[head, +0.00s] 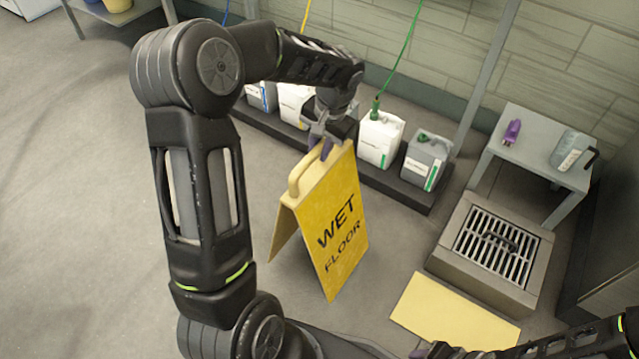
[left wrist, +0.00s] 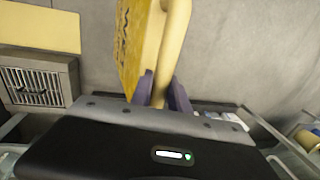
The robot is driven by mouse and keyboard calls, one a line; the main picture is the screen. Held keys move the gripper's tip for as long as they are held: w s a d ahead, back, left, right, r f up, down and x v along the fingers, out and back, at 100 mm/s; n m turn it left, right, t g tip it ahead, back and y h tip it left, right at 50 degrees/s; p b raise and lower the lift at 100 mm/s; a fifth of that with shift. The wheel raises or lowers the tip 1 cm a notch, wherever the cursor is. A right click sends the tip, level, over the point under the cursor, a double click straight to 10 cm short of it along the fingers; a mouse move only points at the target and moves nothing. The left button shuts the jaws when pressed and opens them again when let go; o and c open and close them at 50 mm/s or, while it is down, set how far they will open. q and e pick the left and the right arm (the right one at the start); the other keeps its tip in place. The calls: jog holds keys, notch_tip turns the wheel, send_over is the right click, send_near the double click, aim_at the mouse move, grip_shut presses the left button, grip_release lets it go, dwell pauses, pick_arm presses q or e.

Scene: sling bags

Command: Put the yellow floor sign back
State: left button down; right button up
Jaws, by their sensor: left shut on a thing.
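The yellow floor sign (head: 338,231) reads "WET FLOOR" and stands in an A-shape near the middle of the head view. I cannot tell whether its feet touch the floor. My left gripper (head: 325,146) is at the top of the sign, shut on its pale yellow handle. In the left wrist view the purple fingertips (left wrist: 163,90) close around the handle (left wrist: 172,50), with the yellow panel (left wrist: 138,45) beside it. A flat pale yellow rectangle (head: 452,316) lies on the floor to the right of the sign. My right gripper is not clearly in view.
Several jugs, including a white one (head: 381,139) and a grey one (head: 427,160), stand on a low dark platform (head: 405,190) behind the sign. A grated floor drain (head: 497,250) and a small grey table (head: 540,165) are at right. Open floor lies at left.

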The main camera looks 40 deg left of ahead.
aim_at(319, 167)
pick_arm(q)
jog(key=shift+f, duration=0.5)
jog(key=shift+f+b, duration=0.65)
jog(key=shift+f, duration=1.85)
jog(key=c, duration=1.3)
grip_release()
jog(key=shift+o, duration=0.2)
